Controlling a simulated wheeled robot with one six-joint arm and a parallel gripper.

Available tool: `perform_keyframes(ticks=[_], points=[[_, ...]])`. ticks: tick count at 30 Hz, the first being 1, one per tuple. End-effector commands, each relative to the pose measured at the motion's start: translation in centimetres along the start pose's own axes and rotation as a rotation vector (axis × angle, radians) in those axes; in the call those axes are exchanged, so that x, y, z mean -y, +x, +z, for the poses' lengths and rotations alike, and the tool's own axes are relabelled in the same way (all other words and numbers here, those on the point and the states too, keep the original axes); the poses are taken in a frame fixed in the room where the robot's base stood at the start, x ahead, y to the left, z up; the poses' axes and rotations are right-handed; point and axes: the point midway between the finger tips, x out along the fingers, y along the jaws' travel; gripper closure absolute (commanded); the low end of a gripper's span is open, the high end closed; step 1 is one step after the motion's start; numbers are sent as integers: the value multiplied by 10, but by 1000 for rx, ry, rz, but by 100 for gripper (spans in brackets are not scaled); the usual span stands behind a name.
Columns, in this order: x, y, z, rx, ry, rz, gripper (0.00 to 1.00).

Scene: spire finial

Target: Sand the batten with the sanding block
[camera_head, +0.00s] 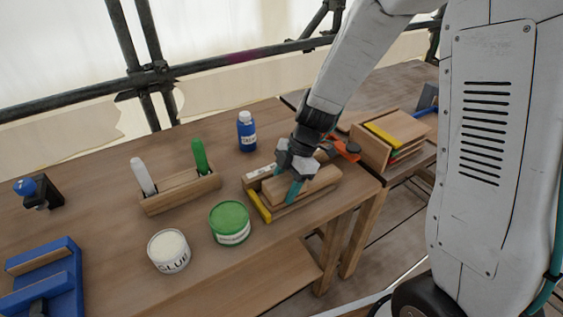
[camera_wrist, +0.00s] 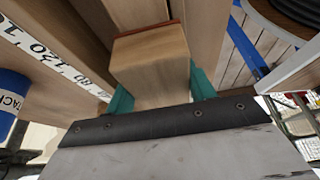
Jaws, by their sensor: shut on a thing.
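My gripper (camera_head: 291,172) has teal fingers and is shut on a wooden block with a thin red-brown edge, which looks like the sanding block (camera_wrist: 150,62). In the wrist view the fingers (camera_wrist: 160,92) press on both its sides. A pale wooden bar, apparently the batten (camera_head: 318,184), lies lengthwise in a wooden holder with a yellow front edge (camera_head: 258,206). The batten's near end shows past the block in the wrist view (camera_wrist: 136,12). Whether the block touches the batten cannot be told.
A white printed scale (camera_wrist: 45,50) runs along the holder. A blue bottle (camera_head: 247,134), a green tin (camera_head: 229,224), a white glue tub (camera_head: 168,251) and a marker rack (camera_head: 180,192) stand left of it. An orange clamp (camera_head: 345,148) and a wooden box (camera_head: 375,150) are to the right.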

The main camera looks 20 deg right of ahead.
Motion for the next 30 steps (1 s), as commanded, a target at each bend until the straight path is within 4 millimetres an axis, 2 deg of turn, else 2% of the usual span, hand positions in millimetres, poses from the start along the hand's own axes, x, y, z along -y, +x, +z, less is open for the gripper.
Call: perform_keyframes(ticks=[2,5,21,30], points=[[-1,-2,-3,0,0,1,70],[-1,-24,-13,2,-5,6,70],[-1,-64,-36,1,-11,-2,70],[-1,-73,-40,1,-10,-5,70]])
